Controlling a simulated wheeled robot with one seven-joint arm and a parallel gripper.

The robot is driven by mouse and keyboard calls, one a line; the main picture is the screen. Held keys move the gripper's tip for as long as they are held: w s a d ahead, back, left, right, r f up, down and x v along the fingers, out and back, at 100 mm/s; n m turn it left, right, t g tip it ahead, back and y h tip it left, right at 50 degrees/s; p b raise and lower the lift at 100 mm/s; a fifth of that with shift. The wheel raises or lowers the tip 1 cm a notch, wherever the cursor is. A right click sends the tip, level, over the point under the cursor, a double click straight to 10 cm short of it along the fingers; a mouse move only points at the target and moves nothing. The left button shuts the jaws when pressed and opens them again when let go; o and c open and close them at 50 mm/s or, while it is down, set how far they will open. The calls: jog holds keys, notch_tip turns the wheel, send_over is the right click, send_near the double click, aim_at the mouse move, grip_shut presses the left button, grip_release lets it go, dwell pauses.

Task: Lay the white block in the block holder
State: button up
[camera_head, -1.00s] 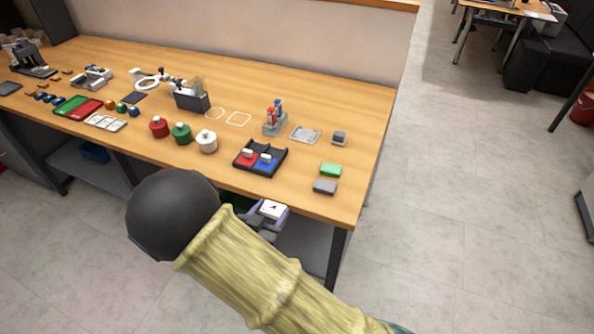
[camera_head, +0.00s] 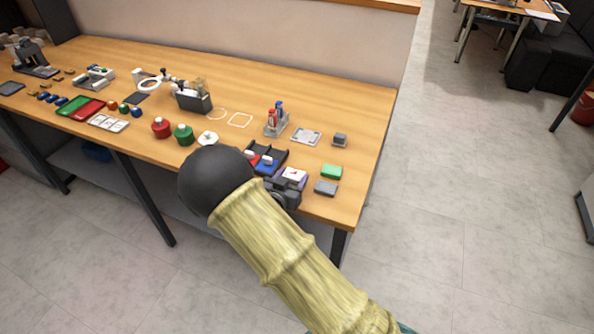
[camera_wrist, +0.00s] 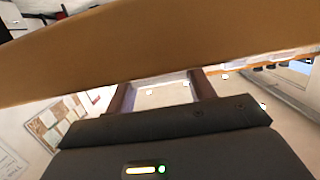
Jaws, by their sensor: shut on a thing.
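The white block (camera_head: 294,174) has a small red mark on its top face and shows between the purple-sided fingers of my gripper (camera_head: 290,181). My gripper is shut on it, at the front edge of the table, between the black tray and the grey block. In the wrist view my gripper's two dark fingers (camera_wrist: 161,92) stand apart, and a broad tan surface crosses in front of them; the block is not clear there. A light grey flat plate with a raised rim, which looks like the block holder (camera_head: 306,137), lies farther back on the table, looking empty.
A green block (camera_head: 331,171) and a grey block (camera_head: 326,188) lie right of my gripper. The black tray (camera_head: 275,151) with red and blue parts is close on its left. A pen stand (camera_head: 276,125) and small dark grey block (camera_head: 340,138) flank the plate.

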aim_at(297, 172)
jog(key=shift+p+x, duration=0.55)
jog(key=shift+x, duration=1.45)
jog(key=shift+f, duration=0.15)
jog(key=shift+f, duration=0.2)
jog(key=o, duration=1)
jog(key=p+v, duration=0.3)
jog(key=v, duration=1.4)
jog(key=shift+s+p, duration=0.2)
jog(key=shift+p, duration=0.15)
